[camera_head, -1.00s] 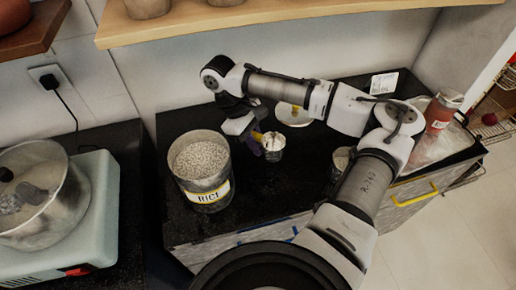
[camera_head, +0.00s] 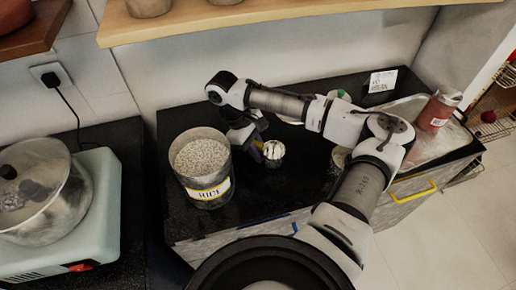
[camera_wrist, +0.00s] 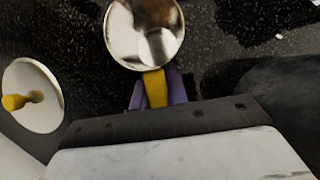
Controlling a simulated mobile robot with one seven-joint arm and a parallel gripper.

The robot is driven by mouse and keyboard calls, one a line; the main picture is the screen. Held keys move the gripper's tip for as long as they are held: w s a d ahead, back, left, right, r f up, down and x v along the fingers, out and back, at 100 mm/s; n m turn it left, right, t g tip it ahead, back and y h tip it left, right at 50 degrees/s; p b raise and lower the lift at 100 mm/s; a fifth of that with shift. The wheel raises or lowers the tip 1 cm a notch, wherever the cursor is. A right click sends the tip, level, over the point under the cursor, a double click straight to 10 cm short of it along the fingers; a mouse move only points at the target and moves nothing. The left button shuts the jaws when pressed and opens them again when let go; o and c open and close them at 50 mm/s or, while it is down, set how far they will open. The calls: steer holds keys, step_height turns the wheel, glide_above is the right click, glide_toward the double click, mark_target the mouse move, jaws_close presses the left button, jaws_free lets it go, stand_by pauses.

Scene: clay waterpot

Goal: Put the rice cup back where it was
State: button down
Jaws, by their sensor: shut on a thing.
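My gripper (camera_wrist: 155,92) has purple fingers and is shut on the yellow handle of the rice cup (camera_wrist: 146,30). The cup is a small shiny metal cup, and its inside looks empty. In the head view the cup (camera_head: 274,149) is over the dark counter, just right of the rice container (camera_head: 209,190). I cannot tell whether it touches the counter. The container is a metal drum labelled RICE, open and full of pale grains. My gripper is partly hidden behind my wrist in the head view.
A round lid (camera_wrist: 33,90) with a yellow knob lies left of the cup in the wrist view. A silver pot (camera_head: 38,205) stands at the left. The counter front (camera_head: 245,215) is clear.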

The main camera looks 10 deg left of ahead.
steer(key=c, duration=1.4)
jaws_free()
steer(key=shift+s+f, duration=0.1)
steer(key=shift+w+r, duration=0.25)
steer(key=shift+r, duration=0.35)
steer(key=v, duration=0.7)
steer(key=shift+s+a+r+b, duration=0.15)
steer(key=shift+r+b, duration=0.1)
steer(key=shift+b, duration=0.1)
